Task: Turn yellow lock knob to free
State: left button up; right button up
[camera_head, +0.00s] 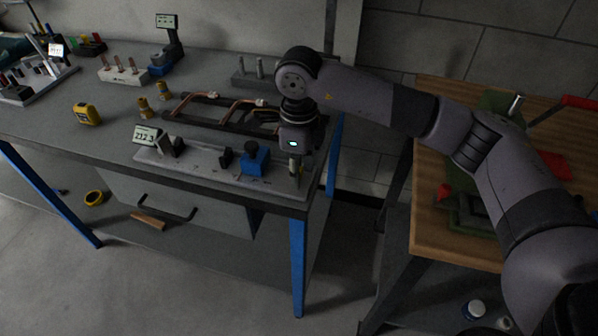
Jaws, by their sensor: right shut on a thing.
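My right gripper (295,174) points down at the right end of a grey measuring fixture (205,166) near the front right corner of the workbench. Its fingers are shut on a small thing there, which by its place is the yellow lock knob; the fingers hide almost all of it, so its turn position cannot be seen. The fixture carries a blue block (254,160) just left of the gripper and a small display (147,135) at its left end. My left gripper is not in view.
Behind the fixture lies a dark frame with copper tubes (208,98). Brass fittings (163,90) and a yellow tape measure (87,114) stand to the left. A wooden-topped table (440,215) stands at right, beyond a gap. My right arm spans above it.

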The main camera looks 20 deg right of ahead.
jog(key=shift+r, duration=0.1)
dwell(0.3)
jog(key=o, duration=1.1)
jog(key=shift+o, duration=0.2)
notch_tip(320, 180, up, 12)
